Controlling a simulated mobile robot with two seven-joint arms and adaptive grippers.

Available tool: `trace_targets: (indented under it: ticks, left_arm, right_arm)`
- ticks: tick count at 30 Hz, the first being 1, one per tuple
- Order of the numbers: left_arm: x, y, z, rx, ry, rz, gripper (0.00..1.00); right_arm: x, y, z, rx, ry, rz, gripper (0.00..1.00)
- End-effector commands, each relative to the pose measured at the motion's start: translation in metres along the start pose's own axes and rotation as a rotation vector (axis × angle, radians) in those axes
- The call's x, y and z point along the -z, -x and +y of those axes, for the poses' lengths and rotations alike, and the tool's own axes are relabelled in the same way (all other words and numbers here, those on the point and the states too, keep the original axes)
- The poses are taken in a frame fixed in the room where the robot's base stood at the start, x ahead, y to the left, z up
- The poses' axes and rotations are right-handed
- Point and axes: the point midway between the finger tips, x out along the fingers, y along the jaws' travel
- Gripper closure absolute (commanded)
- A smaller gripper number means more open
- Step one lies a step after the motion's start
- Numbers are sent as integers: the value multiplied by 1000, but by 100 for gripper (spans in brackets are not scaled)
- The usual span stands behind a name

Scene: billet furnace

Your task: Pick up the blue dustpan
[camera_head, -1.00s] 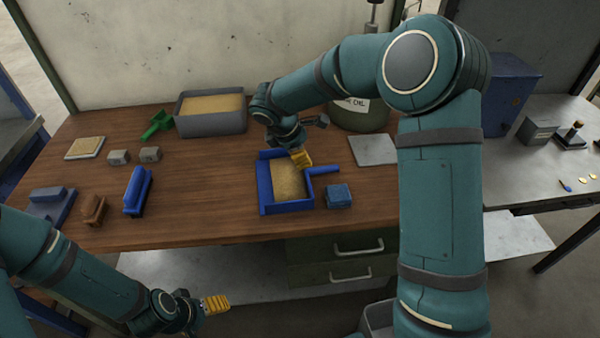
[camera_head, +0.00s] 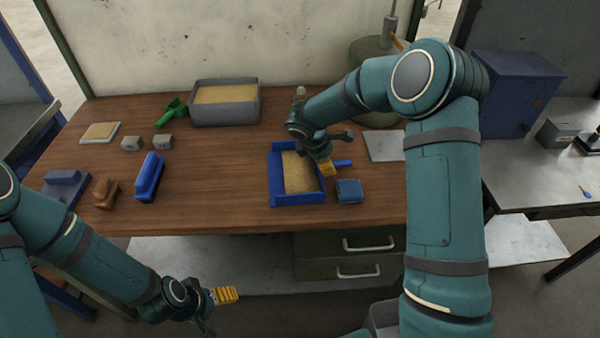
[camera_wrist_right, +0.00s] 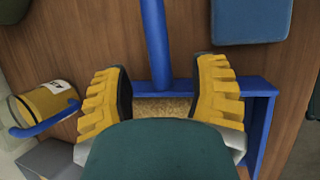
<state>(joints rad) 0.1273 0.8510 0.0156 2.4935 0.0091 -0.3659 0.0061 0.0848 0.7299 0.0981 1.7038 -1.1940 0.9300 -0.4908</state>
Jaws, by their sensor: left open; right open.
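The blue dustpan (camera_head: 297,199) lies on the wooden table with sand-coloured material in it. Its blue handle (camera_head: 342,163) points right in the head view. In the right wrist view the handle (camera_wrist_right: 154,45) runs up from the pan's back wall, between the fingers. My right gripper (camera_head: 326,168) is over the handle side of the dustpan; its open yellow fingers also show in the right wrist view (camera_wrist_right: 165,95), one on each side of the handle line. I cannot tell whether they touch it. My left gripper (camera_head: 226,295) is open and empty, in front of the table.
A blue block (camera_head: 349,191) sits close to the dustpan. A grey bin (camera_head: 224,115) of sand, a green scoop (camera_head: 172,113) and a blue brush (camera_head: 149,177) are on the table. A grey plate (camera_head: 384,146) lies right of my right gripper.

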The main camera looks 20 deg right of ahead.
Motion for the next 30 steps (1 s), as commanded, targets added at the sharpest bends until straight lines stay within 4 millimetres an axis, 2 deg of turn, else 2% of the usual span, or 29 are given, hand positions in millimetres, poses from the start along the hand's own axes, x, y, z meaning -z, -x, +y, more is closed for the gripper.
trace_targets:
  ticks: [3,6,15,20,30]
  left_arm:
    - [-1,-3,-1,0,-1,-2,26]
    - [-2,-4,-1,0,-1,-3,26]
    - [-2,-4,-1,0,-1,-4,26]
    - [-2,-4,-1,0,-1,-4,26]
    - [-2,-4,-1,0,-1,-3,26]
  right_arm:
    - [0,-21,-1,5,0,-1,41]
    - [0,-34,-1,3,-1,-1,41]
    - [0,-39,0,1,-1,0,43]
    - [0,-38,0,1,-1,0,99]
    - [0,-38,0,1,-1,0,100]
